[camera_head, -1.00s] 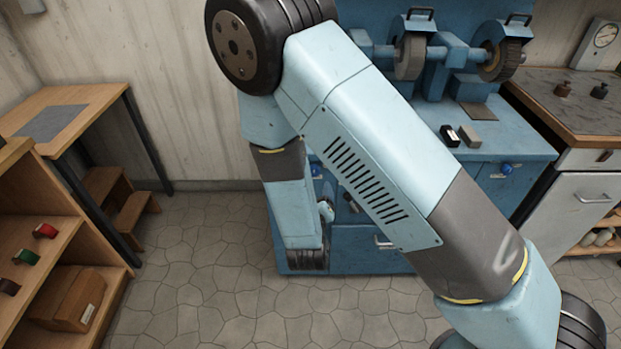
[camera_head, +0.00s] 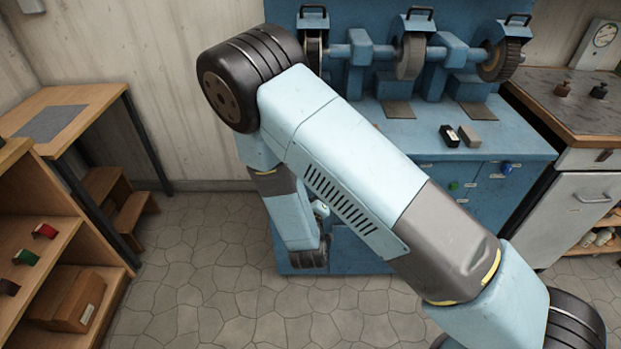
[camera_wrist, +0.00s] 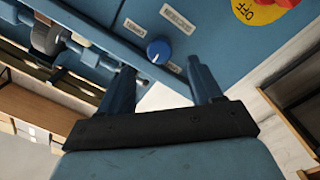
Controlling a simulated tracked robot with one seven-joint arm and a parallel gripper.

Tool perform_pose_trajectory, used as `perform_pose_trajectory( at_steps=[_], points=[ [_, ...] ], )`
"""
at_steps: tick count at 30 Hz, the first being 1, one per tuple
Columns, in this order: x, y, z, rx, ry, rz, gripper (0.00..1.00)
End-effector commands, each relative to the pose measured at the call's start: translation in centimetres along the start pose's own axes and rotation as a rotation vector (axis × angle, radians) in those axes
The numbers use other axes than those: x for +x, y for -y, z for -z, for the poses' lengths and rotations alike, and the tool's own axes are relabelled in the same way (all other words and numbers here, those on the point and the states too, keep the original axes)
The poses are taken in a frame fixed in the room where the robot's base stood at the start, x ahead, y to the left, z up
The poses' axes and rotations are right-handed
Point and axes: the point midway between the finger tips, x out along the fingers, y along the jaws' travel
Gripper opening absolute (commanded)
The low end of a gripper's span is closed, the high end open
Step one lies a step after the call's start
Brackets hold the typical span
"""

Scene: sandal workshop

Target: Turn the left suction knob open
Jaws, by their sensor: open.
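In the wrist view a round blue knob (camera_wrist: 158,51) sits on the blue machine front, with small pale labels around it. I cannot read them well enough to tell which side it serves. My gripper (camera_wrist: 160,76) is open and empty, its two fingers pointing toward the panel on either side of the knob's line. The knob appears beyond the fingertips, apart from them. In the head view my arm hides the machine's left front and most of my gripper. Another blue knob (camera_head: 506,168) shows at the right of the machine.
A yellow plate with a red button marked OFF (camera_wrist: 258,11) is near the knob. Grinding wheels (camera_head: 410,57) stand on the blue machine (camera_head: 520,145). A small green knob (camera_head: 454,185) is on its front. Wooden shelves (camera_head: 60,215) stand left; the floor between is clear.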

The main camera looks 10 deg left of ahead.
Motion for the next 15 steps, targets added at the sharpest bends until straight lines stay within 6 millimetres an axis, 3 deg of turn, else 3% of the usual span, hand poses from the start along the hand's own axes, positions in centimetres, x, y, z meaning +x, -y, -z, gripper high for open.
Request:
perform_pose_trajectory(
  at_steps=[6,15],
  points=[
    [3.4,0.0,0.0,0.001,0.000,-0.002,0.65],
    [5.3,0.0,0.0,0.001,0.000,0.000,0.65]
  ],
)
